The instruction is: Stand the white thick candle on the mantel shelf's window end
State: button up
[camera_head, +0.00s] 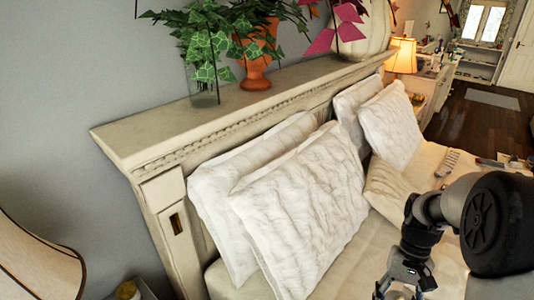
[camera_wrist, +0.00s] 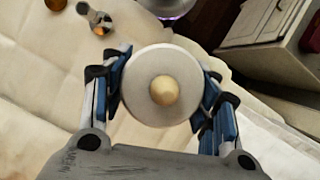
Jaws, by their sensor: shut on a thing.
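The white thick candle (camera_wrist: 141,72) shows in the wrist view as a pale round disc with a yellowish middle. My gripper (camera_wrist: 160,88) is shut on it, with blue-padded fingers on both sides. In the head view my gripper (camera_head: 398,288) is at the bottom right edge, over the bed, and the candle cannot be made out there. The mantel shelf (camera_head: 150,133) is the cream ledge along the wall above the pillows. Its near left end is bare. The window (camera_head: 484,22) is far off at the top right, beyond the shelf's far end.
A glass with ivy (camera_head: 205,92), a terracotta pot (camera_head: 257,70) and a white pot (camera_head: 365,35) stand on the shelf. White pillows (camera_head: 300,205) lean below it. A lit lamp (camera_head: 402,57) stands past the far end. A lampshade (camera_head: 35,265) is at lower left.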

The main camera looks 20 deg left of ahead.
aim_at(167, 122)
jog(key=u, duration=1.7)
